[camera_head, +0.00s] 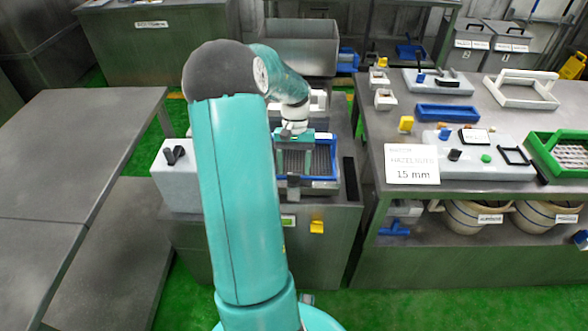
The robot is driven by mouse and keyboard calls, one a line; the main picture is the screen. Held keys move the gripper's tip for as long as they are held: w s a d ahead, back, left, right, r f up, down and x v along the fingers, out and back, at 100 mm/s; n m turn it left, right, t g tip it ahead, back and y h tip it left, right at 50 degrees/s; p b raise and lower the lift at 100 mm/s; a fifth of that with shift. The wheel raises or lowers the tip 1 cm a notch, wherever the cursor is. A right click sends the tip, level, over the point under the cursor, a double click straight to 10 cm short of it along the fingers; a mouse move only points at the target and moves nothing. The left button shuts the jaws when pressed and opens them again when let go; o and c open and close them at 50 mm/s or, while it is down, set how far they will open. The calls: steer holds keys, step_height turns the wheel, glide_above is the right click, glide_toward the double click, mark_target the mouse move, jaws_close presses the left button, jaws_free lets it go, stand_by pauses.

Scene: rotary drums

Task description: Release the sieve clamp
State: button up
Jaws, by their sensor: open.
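A sieve with a blue frame and dark slats (321,160) sits on the grey machine bench in the middle. A small grey upright piece (293,187) stands at the sieve's front edge. It may be the clamp, but it is too small to tell. My teal gripper (295,152) points down over the sieve, behind this grey piece, with its fingers open. I cannot tell whether the fingers touch anything. My own arm hides the left part of the sieve and machine.
A grey box with a black lever (178,168) stands left of my arm. The right table holds a "HAZELNUTS 15 mm" sign (412,164), a blue tray (448,113) and a green crate (553,152). A bare grey table (60,150) is at the left.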

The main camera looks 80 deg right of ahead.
steer(key=s+v, duration=0.1)
steer(key=v, duration=1.1)
steer(key=shift+w+r, duration=0.15)
steer(key=shift+w, duration=0.3)
steer(key=w+a+r+n+t+h, duration=0.1)
steer(key=w+a+r+n+h, duration=0.2)
steer(key=w+a, duration=0.75)
steer(key=w+a+r+n+t, duration=0.1)
steer(key=w+a+r+n, duration=0.4)
steer(key=w+a, duration=0.55)
steer(key=s+a+n+t, duration=0.2)
steer(key=a+n, duration=0.1)
steer(key=a, duration=1.2)
steer(key=s+a+n+t+h, duration=0.1)
steer(key=a+n, duration=0.3)
steer(key=a, duration=1.2)
steer(key=shift+s+r+n+t, duration=0.3)
steer(key=shift+s+r+t, duration=0.1)
steer(key=shift+t, duration=0.4)
